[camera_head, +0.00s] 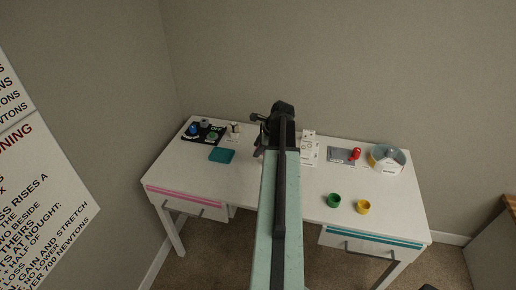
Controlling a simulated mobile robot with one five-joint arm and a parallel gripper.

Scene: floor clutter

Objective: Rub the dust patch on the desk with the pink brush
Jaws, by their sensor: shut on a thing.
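The white desk (310,190) stands against the back wall. My gripper (260,136) is over the back middle of the desk, partly hidden by my arm. It is shut on a small dull thing, which I take to be the pink brush (258,152); it is too small and dark to tell its colour or whether it touches the desktop. I cannot make out the dust patch; my arm covers the desk's middle.
A teal block (222,155) and a black panel with knobs (203,133) are left. The front left desktop is clear.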

